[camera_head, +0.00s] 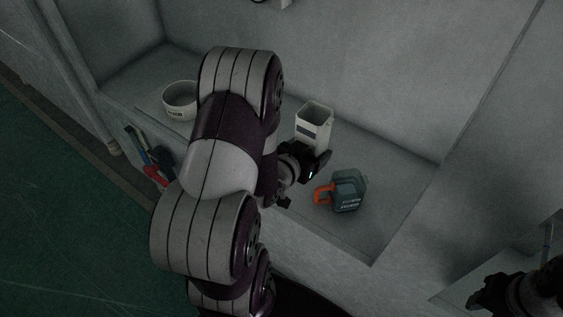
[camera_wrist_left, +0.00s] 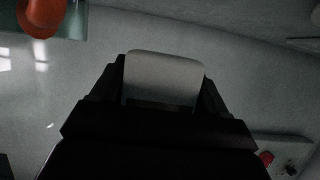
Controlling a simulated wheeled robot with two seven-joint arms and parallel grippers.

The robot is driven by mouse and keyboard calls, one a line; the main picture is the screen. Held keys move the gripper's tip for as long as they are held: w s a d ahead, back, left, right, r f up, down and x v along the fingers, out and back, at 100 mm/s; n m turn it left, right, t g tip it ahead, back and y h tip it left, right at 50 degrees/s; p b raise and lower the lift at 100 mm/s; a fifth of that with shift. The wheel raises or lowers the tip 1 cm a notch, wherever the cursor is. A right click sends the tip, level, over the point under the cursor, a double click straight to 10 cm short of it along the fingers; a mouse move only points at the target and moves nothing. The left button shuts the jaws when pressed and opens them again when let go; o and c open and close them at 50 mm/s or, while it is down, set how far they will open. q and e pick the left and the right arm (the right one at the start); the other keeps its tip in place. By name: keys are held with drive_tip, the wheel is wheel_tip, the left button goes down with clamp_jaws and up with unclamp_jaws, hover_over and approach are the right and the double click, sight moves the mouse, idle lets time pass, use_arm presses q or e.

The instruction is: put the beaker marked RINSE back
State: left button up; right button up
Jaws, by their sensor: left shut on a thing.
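A tall, square-mouthed white beaker (camera_head: 312,123) with a dark label stands out at the middle of the head view; I cannot read its label. My left gripper (camera_head: 318,160) is shut on this beaker at its near side. In the left wrist view the beaker's pale wall (camera_wrist_left: 165,75) shows between the dark jaws. The beaker looks upright; I cannot tell whether its base touches the shelf. A round white container (camera_head: 180,101) with a dark label sits farther left. My right gripper (camera_head: 492,292) is at the lower right, apart from these things; its jaws are unclear.
The grey shelf (camera_head: 385,215) is bare right of the jug. Colored-handled tools (camera_head: 152,158) hang at the left front.

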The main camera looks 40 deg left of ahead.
use_arm(q)
drive_tip(key=a+f, duration=0.1)
drive_tip(key=a, duration=0.1)
drive_tip(key=s+a+f+b, duration=0.1)
drive_tip(key=a+f, duration=0.1)
drive_tip(key=a, duration=0.1)
drive_tip(key=a+f, duration=0.1)
drive_tip(key=a, duration=0.1)
drive_tip(key=shift+s+a+f+b, duration=0.2)
drive_tip(key=shift+a+f+b, duration=0.05)
drive_tip(key=shift+f+b, duration=0.15)
drive_tip(key=shift+a+f+b, duration=0.1)
drive_tip(key=shift+f+b, duration=0.8)
drive_tip(key=shift+f, duration=1.05)
drive_tip(key=shift+f, duration=0.1)
drive_tip(key=o, duration=1.4)
drive_tip(key=shift+r, duration=0.25)
drive_tip(key=p+v, duration=0.3)
drive_tip(key=v, duration=0.8)
drive_tip(key=shift+s, duration=0.55)
